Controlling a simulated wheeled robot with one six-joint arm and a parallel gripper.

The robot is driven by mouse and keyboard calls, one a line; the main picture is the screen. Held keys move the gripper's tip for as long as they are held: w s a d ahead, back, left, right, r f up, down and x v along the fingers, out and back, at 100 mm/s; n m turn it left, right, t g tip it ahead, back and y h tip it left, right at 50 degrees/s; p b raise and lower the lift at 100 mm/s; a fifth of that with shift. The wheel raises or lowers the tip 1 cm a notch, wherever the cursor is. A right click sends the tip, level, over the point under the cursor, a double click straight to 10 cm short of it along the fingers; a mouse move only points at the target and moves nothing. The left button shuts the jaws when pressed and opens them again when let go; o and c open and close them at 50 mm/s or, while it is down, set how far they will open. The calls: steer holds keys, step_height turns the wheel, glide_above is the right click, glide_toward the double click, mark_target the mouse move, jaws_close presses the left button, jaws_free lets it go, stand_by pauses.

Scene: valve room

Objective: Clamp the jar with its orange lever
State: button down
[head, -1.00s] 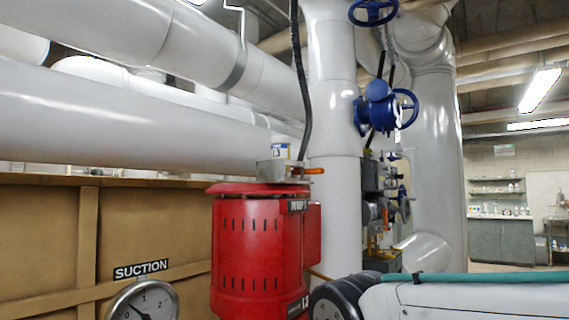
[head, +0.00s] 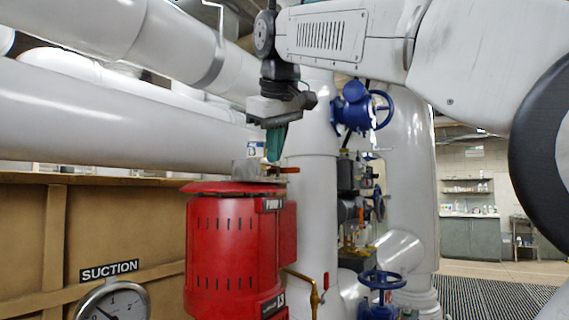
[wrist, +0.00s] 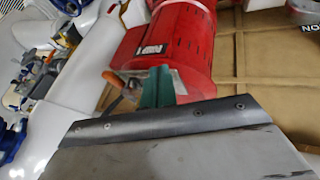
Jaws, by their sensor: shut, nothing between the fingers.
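The jar (head: 256,150), with a blue and white label, shows on top of the red pump, partly behind a grey metal block (head: 246,172). The orange lever (head: 289,170) sticks out to the right of the block, roughly level. It also shows in the wrist view (wrist: 114,80), left of my fingers. My gripper (head: 273,155) points down with its green fingers shut and empty, just above and beside the block and lever. The fingers also show in the wrist view (wrist: 157,88). I cannot tell whether they touch anything. I cannot make out the jar in the wrist view.
The red pump (head: 235,250) stands below. Large white pipes (head: 110,110) run behind and to the left, and a vertical pipe (head: 312,200) stands close on the right. Blue valve wheels (head: 382,280) and a suction gauge (head: 112,302) are nearby. Open floor lies at the far right.

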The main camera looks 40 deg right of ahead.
step_height(320, 180, up, 6)
steer(key=w+d, duration=0.1)
steer(key=shift+d+r+t+h, duration=0.15)
steer(key=shift+d+t+h, duration=0.15)
steer(key=shift+d+h, duration=0.1)
steer(key=shift+w, duration=0.15)
steer(key=x, duration=1)
steer(key=shift+w, duration=0.1)
steer(key=d, duration=0.1)
steer(key=w+d, duration=0.1)
steer(key=d, duration=0.1)
steer(key=shift+w+d, duration=0.1)
steer(key=shift+d, duration=0.15)
